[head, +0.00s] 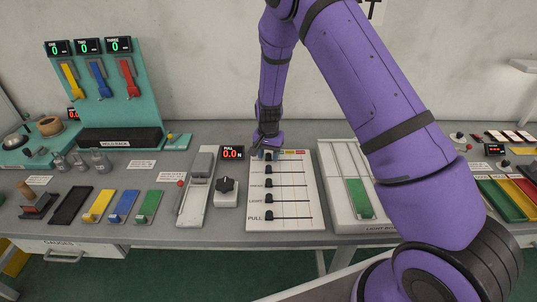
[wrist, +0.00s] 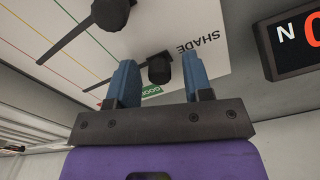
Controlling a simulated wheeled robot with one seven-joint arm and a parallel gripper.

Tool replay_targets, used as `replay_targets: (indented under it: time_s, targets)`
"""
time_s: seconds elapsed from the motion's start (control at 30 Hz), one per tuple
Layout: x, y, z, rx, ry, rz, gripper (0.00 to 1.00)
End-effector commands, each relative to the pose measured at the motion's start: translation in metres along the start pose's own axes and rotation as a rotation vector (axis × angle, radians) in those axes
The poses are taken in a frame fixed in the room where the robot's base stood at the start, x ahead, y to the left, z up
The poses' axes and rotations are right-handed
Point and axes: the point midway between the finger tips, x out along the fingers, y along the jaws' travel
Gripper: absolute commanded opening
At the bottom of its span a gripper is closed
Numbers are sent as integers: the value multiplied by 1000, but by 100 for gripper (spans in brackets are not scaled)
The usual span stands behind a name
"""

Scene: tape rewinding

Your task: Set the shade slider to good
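The slider board (head: 298,221) is a white panel with several black-knobbed horizontal sliders and coloured labels along its far edge. In the wrist view, the black shade knob (wrist: 159,70) sits at the end of its slot beside the SHADE label (wrist: 199,42). A green GOOD label (wrist: 151,91) shows partly between the fingers. My gripper (wrist: 160,80) has its two blue fingers apart, one on each side of the knob in the picture; contact cannot be told. In the head view, my gripper (head: 268,152) is low over the board's far left corner and hides the shade knob.
A light box (head: 344,196) with a green strip stands on the right. My purple arm spans above. The other slider knobs sit at the left.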

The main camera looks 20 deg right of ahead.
Motion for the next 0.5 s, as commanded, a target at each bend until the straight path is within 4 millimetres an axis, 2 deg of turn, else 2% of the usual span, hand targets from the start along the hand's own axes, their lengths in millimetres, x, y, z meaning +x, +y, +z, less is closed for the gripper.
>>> replay_targets:
  time_s: [0.03, 0.2, 0.37, 0.5]
  targets:
    - [0, 0, 0, 0, 0, 0, 35]
    - [0, 0, 0, 0, 0, 0, 0]
    - [0, 1, 0, 0, 0, 0, 0]
    - [0, 14, -5, 3, -1, 1, 0]
